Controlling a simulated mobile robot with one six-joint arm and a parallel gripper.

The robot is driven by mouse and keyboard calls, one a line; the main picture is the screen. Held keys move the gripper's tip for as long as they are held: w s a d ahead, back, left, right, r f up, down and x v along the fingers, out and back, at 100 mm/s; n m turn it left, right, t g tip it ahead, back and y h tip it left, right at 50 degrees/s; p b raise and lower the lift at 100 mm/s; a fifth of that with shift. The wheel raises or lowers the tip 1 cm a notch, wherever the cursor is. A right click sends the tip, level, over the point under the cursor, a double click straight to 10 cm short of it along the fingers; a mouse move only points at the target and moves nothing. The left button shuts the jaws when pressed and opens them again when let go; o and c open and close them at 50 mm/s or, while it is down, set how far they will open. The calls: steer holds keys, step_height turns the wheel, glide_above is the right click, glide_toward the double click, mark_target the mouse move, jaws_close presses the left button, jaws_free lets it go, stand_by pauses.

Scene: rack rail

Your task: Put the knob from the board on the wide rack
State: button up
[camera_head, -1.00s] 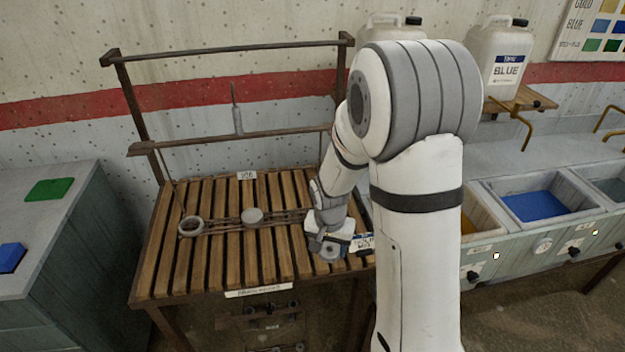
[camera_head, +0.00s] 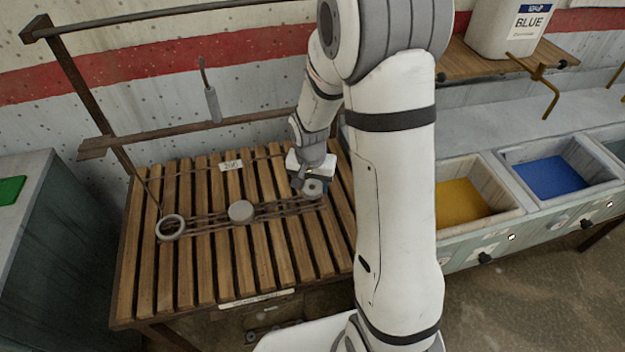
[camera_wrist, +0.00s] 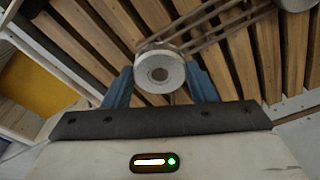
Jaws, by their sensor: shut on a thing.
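A round grey knob (camera_wrist: 160,72) with a dark centre hole sits between the blue fingers of my gripper (camera_wrist: 162,84) in the wrist view. The gripper is shut on it. In the head view the knob (camera_head: 314,188) is at the right end of the thin dark rails (camera_head: 275,209), which cross a slatted wooden table (camera_head: 262,262). I cannot tell whether the knob touches the rails. A pale round disc (camera_head: 241,211) sits mid-rail, and a grey ring (camera_head: 170,228) is at the left end. I cannot tell which part is the wide rack.
A small white number label (camera_head: 231,165) is behind the rails. A grey handled tool (camera_head: 212,104) stands at the upper back bar (camera_head: 150,139). A yellow bin (camera_head: 462,200) and a blue bin (camera_head: 548,178) are to the right. The front slats are clear.

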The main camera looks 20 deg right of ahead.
mark_target(310, 180)
steer(key=shift+w+f+b, duration=0.3)
steer(key=shift+w+f, duration=0.75)
steer(key=shift+w, duration=0.15)
steer(key=shift+f+b, duration=0.85)
steer(key=shift+b, duration=0.05)
steer(key=shift+f, duration=0.2)
steer(key=shift+f+b, duration=1.3)
steer(key=shift+b, duration=0.2)
steer(key=o, duration=1.1)
steer(key=shift+s+a+r, duration=0.1)
steer(key=shift+s+r, duration=0.05)
steer(key=shift+r, duration=1.15)
steer(key=shift+s+a+r, duration=0.1)
steer(key=shift+s+r, duration=0.05)
steer(key=shift+r, duration=1.15)
steer(key=shift+s+r, duration=0.15)
steer(key=shift+r, duration=1.15)
